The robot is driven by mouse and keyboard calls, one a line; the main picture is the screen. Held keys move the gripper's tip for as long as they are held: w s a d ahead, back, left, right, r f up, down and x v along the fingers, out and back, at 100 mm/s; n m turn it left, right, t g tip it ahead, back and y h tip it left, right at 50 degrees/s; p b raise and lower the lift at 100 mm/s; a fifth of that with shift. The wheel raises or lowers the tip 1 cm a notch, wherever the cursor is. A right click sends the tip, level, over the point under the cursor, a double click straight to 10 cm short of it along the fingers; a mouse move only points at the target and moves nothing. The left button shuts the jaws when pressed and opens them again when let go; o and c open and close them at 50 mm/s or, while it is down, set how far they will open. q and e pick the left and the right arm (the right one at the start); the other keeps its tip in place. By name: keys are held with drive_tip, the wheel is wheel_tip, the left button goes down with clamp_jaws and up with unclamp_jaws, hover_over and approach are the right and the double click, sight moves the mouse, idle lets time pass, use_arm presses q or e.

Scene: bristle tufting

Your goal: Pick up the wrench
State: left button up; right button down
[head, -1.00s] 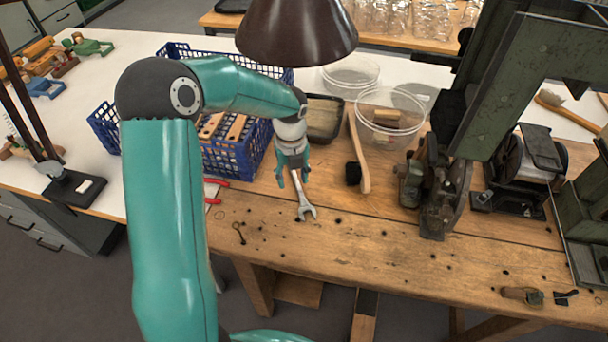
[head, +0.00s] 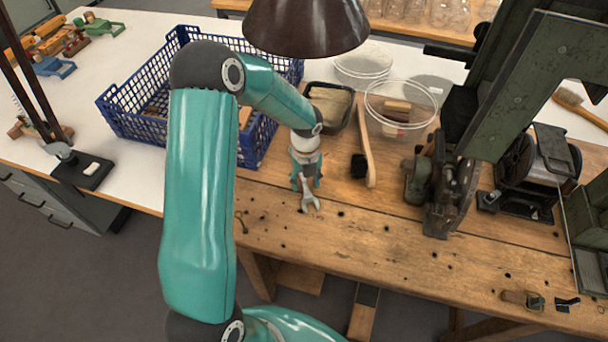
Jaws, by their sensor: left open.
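The wrench (head: 310,201) lies on the wooden bench (head: 380,246), its open-ended silver head toward the bench's front edge. My left gripper (head: 307,184) is directly over the wrench, pointing down, with its fingers apart on either side of it. The gripper hides the wrench's handle. Whether the fingers touch the wrench cannot be told. My right gripper is not in view.
A blue crate (head: 117,121) stands left of the gripper. A brush with a wooden handle (head: 366,150), a dark tray (head: 345,120) and clear round tubs (head: 401,103) are to the right and behind. A green machine (head: 500,110) stands farther right. A brown lampshade (head: 305,25) hangs above.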

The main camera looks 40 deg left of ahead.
use_arm(q)
clamp_jaws()
drive_tip(key=shift+r, duration=0.1)
idle(0.4)
